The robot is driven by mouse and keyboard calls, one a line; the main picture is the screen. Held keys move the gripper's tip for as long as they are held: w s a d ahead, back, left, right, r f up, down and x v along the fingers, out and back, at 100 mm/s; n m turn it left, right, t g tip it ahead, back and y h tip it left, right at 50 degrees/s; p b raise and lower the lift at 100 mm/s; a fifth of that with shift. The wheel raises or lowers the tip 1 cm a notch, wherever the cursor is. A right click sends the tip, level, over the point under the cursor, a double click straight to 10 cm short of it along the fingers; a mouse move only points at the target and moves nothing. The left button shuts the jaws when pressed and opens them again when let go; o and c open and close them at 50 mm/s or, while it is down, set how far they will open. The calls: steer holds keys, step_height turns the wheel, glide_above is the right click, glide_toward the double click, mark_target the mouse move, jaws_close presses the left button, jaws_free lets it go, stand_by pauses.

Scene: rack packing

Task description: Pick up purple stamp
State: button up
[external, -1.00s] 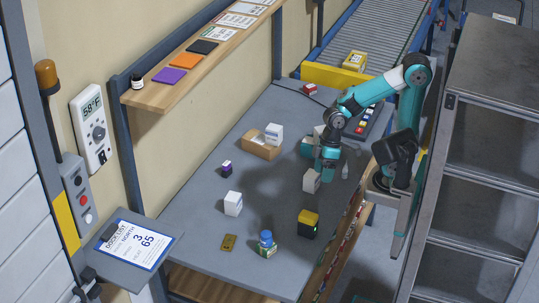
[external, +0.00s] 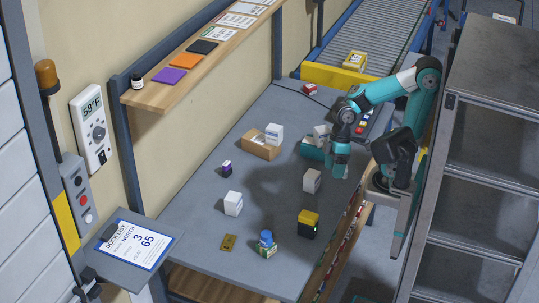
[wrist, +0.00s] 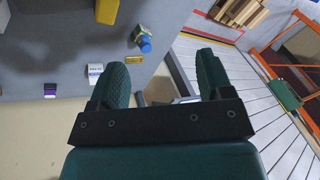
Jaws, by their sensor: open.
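The purple stamp (external: 226,168), small with a white part, stands on the grey table left of centre in the external view. My gripper (external: 337,170) is above the table's right side, well apart from the stamp. In the wrist view my gripper (wrist: 160,72) has its two fingers spread wide with nothing held between them.
A white box (external: 233,203), a pale box (external: 311,181), a yellow-topped black block (external: 308,224), a blue-capped bottle (external: 266,243) and a brass piece (external: 229,242) stand about the table. A cardboard box (external: 258,149) lies behind the stamp. Bare table surrounds the stamp.

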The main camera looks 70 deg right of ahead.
stand_by(0.6)
steer(key=m+t+h+b, duration=0.45)
steer(key=m+b, duration=0.35)
steer(key=b, duration=0.2)
glide_above(227, 163)
steer(key=s, duration=0.7)
step_height(227, 163, down, 14)
steer(key=x, duration=0.3)
steer(key=p+x, duration=0.1)
steer(key=x, duration=0.6)
steer(key=shift+w+d+f+p, duration=0.25)
steer(key=shift+w+p, duration=0.1)
steer(key=shift+w, duration=0.15)
steer(key=x, duration=0.3)
steer(key=p+x, duration=0.1)
steer(key=shift+w+a+f, duration=0.25)
steer(key=shift+a, duration=0.15)
steer(key=shift+w+f, duration=0.2)
steer(key=shift+f, duration=0.3)
steer(key=c, duration=1)
steer(key=shift+r, duration=0.1)
steer(key=shift+c, duration=0.2)
